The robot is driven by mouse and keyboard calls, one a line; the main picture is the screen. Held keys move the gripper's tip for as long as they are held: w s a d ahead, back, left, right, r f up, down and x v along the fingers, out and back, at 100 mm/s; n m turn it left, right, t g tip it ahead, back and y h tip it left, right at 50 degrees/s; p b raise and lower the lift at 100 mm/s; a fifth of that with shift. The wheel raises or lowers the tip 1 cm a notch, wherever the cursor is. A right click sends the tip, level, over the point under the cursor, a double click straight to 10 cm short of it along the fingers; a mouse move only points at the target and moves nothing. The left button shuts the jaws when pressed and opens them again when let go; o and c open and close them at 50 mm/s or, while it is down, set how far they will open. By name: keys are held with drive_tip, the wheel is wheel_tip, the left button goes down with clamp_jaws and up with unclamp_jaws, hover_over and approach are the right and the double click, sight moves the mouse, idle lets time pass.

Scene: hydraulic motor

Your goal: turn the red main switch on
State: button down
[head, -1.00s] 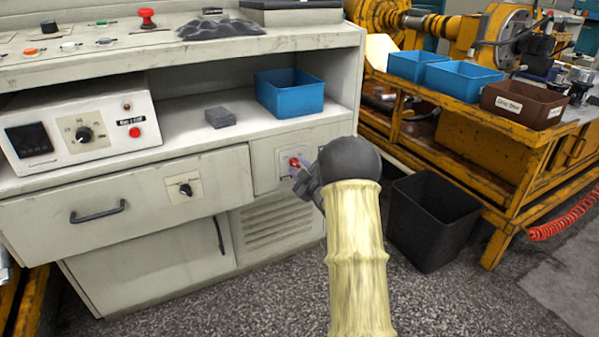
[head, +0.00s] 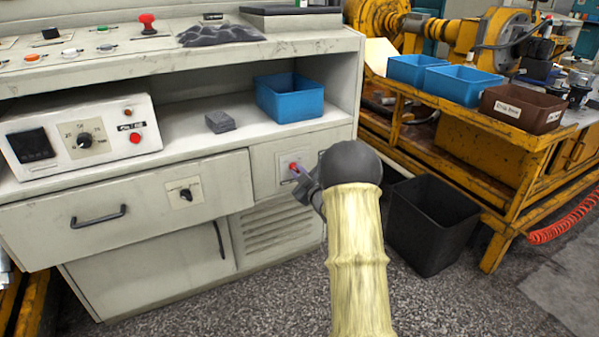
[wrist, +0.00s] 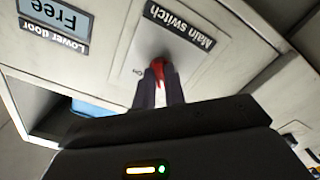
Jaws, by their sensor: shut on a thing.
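The red main switch (head: 293,168) is on a light plate (head: 283,158) on the cabinet front, right of the drawer. In the wrist view the red switch (wrist: 159,70) shows between the two dark fingers of my gripper (wrist: 158,88), below the label "Main switch" (wrist: 180,25). My gripper (head: 299,174) is shut on the switch's handle, seen from the side in the head view. An "ON" mark (wrist: 138,71) shows on the plate beside the switch. The fingers cover much of the handle, so I cannot tell its exact angle.
A black rotary knob (head: 186,192) sits on the drawer front to the left. A blue bin (head: 290,96) and a grey block (head: 220,122) are on the shelf above. A black waste bin (head: 433,215) stands on the floor to the right, beside the yellow bench (head: 500,200).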

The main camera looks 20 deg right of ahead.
drive_tip(key=m+p, duration=0.3)
drive_tip(key=shift+r+m, duration=0.15)
drive_tip(key=shift+m, duration=0.15)
drive_tip(key=m+p, duration=0.4)
drive_tip(key=m, duration=0.1)
drive_tip(key=shift+p, duration=0.3)
drive_tip(key=m+p, duration=0.3)
drive_tip(key=m, duration=0.2)
drive_tip(key=shift+a+f+m+p, duration=0.1)
drive_tip(key=shift+f+m+p, duration=0.05)
drive_tip(key=shift+m+p, duration=0.6)
drive_tip(key=shift+f+m+p, duration=0.1)
drive_tip(key=shift+m+p, duration=0.3)
drive_tip(key=shift+m, duration=0.55)
drive_tip(key=c, duration=1.5)
unclamp_jaws()
drive_tip(key=shift+o, duration=0.2)
drive_tip(key=shift+s+r, duration=0.1)
drive_tip(key=shift+s, duration=0.05)
drive_tip(key=s+p, duration=0.3)
drive_tip(key=s, duration=1.4)
drive_tip(key=shift+d+p, duration=0.3)
drive_tip(key=shift+p, duration=0.1)
